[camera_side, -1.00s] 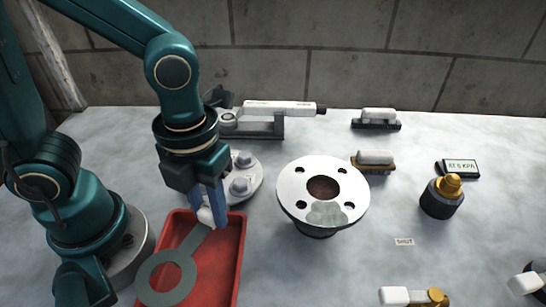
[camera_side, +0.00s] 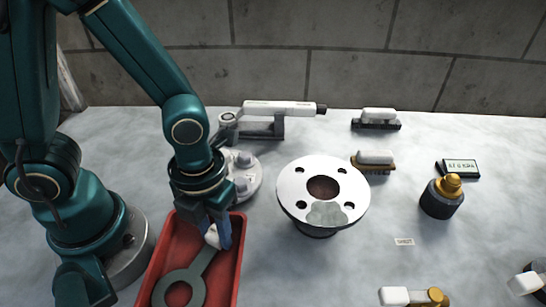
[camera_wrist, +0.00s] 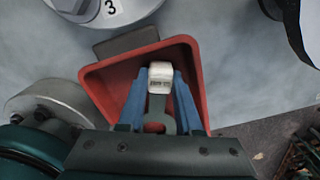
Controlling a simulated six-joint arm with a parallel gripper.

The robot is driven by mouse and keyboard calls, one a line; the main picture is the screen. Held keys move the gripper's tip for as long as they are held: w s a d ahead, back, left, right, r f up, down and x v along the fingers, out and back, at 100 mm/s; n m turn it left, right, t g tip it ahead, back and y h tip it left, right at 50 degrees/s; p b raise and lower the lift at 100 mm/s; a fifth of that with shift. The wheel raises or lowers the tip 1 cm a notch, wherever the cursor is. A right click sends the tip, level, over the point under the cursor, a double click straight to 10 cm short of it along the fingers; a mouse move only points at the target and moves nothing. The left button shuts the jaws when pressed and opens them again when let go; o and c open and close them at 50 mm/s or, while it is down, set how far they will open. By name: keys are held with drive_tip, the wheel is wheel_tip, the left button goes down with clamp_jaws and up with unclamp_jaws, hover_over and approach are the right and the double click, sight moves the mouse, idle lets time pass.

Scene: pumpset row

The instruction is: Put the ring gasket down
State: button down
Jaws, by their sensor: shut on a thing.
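The ring gasket (camera_side: 200,265) is a flat grey-green ring with a straight tab and a white block at the tab's end. My gripper (camera_side: 218,236) has its blue fingers shut on the white block. The gasket is over or inside the red tray (camera_side: 238,262), with its ring toward the tray's near end. I cannot tell whether it touches the tray floor. In the wrist view, the white block (camera_wrist: 160,73) sits between the blue fingers, within the tray's outline, and the gasket's ring (camera_wrist: 154,127) is partly hidden by the gripper body.
A round flange (camera_side: 322,187) with bolt holes and a grey-green patch stands right of the tray. A bolted disc (camera_side: 248,178) lies close behind the gripper. A caliper-like tool (camera_side: 280,108), brushes (camera_side: 374,160) and a brass-topped fitting (camera_side: 442,198) stand farther off.

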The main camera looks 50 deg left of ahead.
drive_tip(key=c, duration=0.6)
unclamp_jaws()
wheel_tip(320, 180, up, 12)
drive_tip(key=a+r+n+t, duration=0.1)
drive_tip(key=a+n+t, duration=0.1)
drive_tip(key=n, duration=0.8)
drive_tip(key=a+r+n+t, duration=0.1)
drive_tip(key=a+n, duration=0.1)
drive_tip(key=n, duration=0.9)
drive_tip(key=w+a+r+n+t, duration=0.1)
drive_tip(key=a+n+t, duration=0.1)
drive_tip(key=n, duration=0.8)
drive_tip(key=shift+a+n+t, duration=0.3)
